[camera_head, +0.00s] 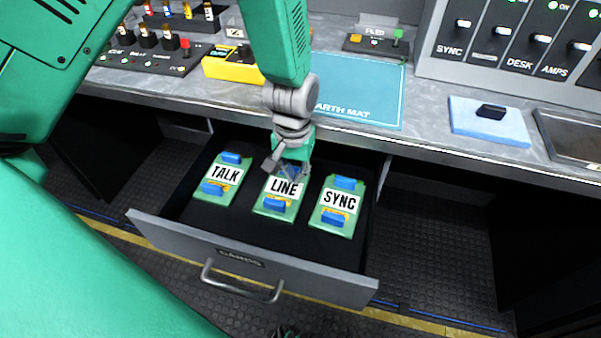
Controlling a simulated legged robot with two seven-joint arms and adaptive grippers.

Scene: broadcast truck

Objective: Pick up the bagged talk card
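The talk card (222,178) is a green card in a clear bag with blue ends and a white TALK label. It lies at the left in an open drawer (250,258). The line card (280,197) lies in the middle and the sync card (336,206) at the right. My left gripper (287,172) is above the drawer, over the top of the line card and to the right of the talk card. Its fingers look spread, with nothing seen between them. My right gripper cannot be made out.
The drawer front with its handle (240,285) faces me. The counter above holds a teal mat (365,95), a yellow device (232,66), a blue pad (490,122) and a switch panel (520,40). The counter edge runs close behind my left gripper.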

